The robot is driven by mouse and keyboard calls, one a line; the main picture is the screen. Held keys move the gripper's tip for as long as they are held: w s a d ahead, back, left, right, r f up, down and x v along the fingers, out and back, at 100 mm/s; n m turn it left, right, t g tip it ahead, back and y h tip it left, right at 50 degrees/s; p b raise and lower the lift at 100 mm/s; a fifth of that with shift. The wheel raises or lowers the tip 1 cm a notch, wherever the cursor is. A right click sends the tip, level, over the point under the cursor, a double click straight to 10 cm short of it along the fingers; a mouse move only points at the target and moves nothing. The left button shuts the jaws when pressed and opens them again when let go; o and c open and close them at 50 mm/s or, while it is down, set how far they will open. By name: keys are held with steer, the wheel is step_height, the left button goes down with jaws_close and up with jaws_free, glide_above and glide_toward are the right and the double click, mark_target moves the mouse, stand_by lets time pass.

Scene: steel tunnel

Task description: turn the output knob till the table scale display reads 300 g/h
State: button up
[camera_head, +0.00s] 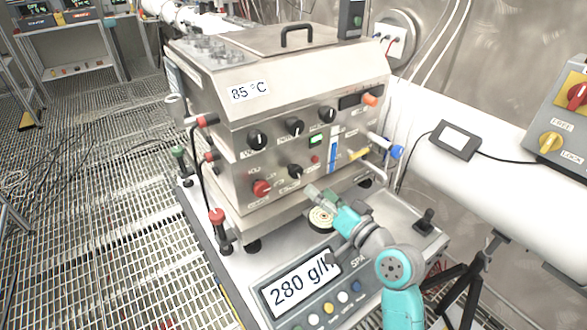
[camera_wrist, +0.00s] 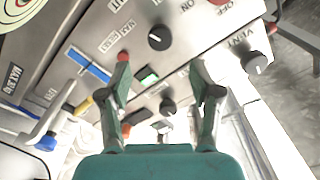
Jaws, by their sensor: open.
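The table scale's display (camera_head: 300,285) reads 280 g/h, partly hidden at its right end by my arm. The steel machine's front panel carries several black knobs. One black knob (camera_head: 294,171) sits low on the panel and shows in the wrist view (camera_wrist: 159,38) beside a MIN/MAX label. Another black knob (camera_head: 294,126) is above it and shows in the wrist view (camera_wrist: 167,106). I cannot read which knob is marked output. My gripper (camera_head: 312,191) is in front of the lower panel; in the wrist view its fingers (camera_wrist: 162,80) are apart with nothing held between them.
A round dial (camera_head: 321,219) lies below my gripper. Side valves with red handles (camera_head: 216,215) stick out at left. A white pipe (camera_head: 500,150) runs at right.

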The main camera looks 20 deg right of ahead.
mark_target(298, 173)
steer(key=x, duration=0.9)
steer(key=shift+w+a, duration=0.15)
steer(key=shift+w, duration=0.15)
steer(key=c, duration=1.2)
